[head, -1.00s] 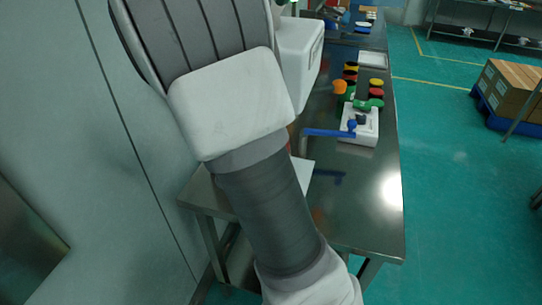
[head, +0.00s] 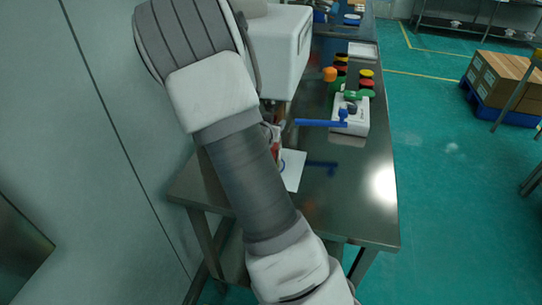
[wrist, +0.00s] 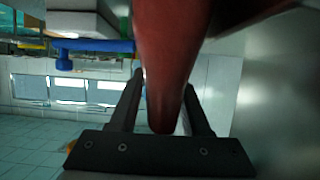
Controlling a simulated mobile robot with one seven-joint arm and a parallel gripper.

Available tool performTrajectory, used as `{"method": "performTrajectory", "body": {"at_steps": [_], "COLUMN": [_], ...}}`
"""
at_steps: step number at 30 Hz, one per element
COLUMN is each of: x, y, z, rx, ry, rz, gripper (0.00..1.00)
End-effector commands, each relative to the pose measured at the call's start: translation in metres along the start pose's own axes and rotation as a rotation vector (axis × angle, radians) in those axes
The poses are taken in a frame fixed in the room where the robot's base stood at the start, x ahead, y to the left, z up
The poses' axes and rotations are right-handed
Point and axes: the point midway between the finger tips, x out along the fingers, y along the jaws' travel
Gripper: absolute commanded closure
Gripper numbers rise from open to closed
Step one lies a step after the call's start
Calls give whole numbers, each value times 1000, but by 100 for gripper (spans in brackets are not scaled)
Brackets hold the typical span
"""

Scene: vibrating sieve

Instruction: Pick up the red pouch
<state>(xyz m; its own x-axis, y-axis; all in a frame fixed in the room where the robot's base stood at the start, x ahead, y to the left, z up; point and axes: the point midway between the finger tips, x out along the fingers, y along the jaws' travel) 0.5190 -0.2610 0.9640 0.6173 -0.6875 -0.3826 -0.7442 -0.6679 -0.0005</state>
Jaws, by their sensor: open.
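The red pouch (wrist: 165,50) is large and close in the wrist view. It hangs down from the top edge between the two fingers of my gripper (wrist: 163,82). The fingers are apart, one on each side of the pouch's narrow lower end. I cannot tell whether either finger touches it. In the head view, my arm covers the gripper and most of the area around it. A small reddish patch shows beside my forearm there, too little to identify surely.
A steel table (head: 350,205) runs away from me, its near right part bare. A white sheet (head: 292,170) lies on it beside my arm. A white device (head: 350,117) with a blue lever (head: 320,123) and several coloured jars stand farther back.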

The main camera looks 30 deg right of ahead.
Motion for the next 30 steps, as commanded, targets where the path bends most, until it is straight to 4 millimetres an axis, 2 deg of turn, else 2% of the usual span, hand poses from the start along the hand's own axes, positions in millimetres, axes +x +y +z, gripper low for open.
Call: {"method": "performTrajectory", "body": {"at_steps": [3,11,30], "x": [0,-1,-1], "y": [0,0,0], "z": [0,0,0], "rx": [0,-1,-1], "ry": [0,0,0], "rz": [0,0,0], "gripper": [53,100,100]}}
